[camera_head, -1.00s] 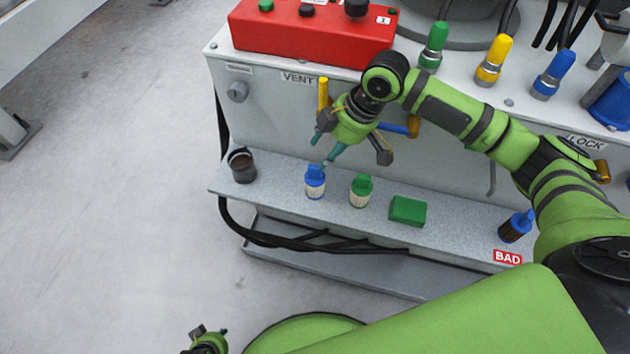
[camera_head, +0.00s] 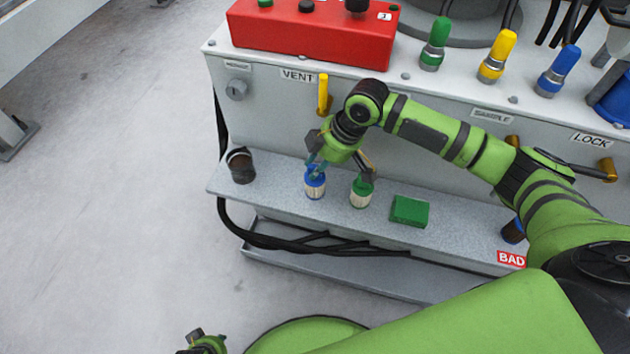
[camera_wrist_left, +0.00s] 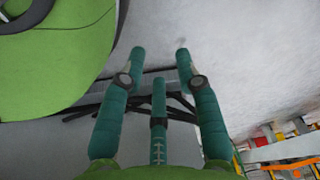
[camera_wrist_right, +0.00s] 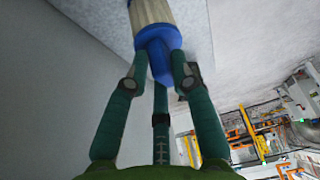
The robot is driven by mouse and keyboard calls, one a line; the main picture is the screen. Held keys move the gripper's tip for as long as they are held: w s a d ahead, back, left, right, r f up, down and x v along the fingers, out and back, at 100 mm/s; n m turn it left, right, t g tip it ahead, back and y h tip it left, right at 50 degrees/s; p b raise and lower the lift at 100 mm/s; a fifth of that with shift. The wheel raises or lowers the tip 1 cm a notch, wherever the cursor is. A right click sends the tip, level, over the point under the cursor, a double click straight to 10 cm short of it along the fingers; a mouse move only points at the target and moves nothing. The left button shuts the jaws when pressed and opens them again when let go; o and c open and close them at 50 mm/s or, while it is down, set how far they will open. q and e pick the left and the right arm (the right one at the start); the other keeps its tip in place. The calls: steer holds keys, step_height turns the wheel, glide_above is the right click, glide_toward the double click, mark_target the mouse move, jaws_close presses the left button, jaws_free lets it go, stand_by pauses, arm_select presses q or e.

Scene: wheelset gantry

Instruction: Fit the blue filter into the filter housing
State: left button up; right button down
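The blue filter (camera_head: 315,188), pale-bodied with a blue cap, stands upright on the grey shelf. My right gripper (camera_head: 316,168) is over it, pointing down. In the right wrist view, the filter's blue cap (camera_wrist_right: 155,48) lies between the fingertips (camera_wrist_right: 158,62), which appear to touch both sides of its handle. My left gripper (camera_head: 205,343) is low at the bottom edge; its wrist view shows its fingers (camera_wrist_left: 160,52) apart and empty. An open dark cup (camera_head: 241,168) stands at the shelf's left end; I cannot tell whether it is the filter housing.
On the shelf (camera_head: 275,196) stand a green-capped filter (camera_head: 361,193), close beside the right gripper, and a green block (camera_head: 409,211). A dark used filter (camera_head: 513,231) is near the BAD label (camera_head: 511,259). A yellow handle (camera_head: 323,94) sticks out above.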

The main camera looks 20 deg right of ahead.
steer(key=shift+r, duration=0.1)
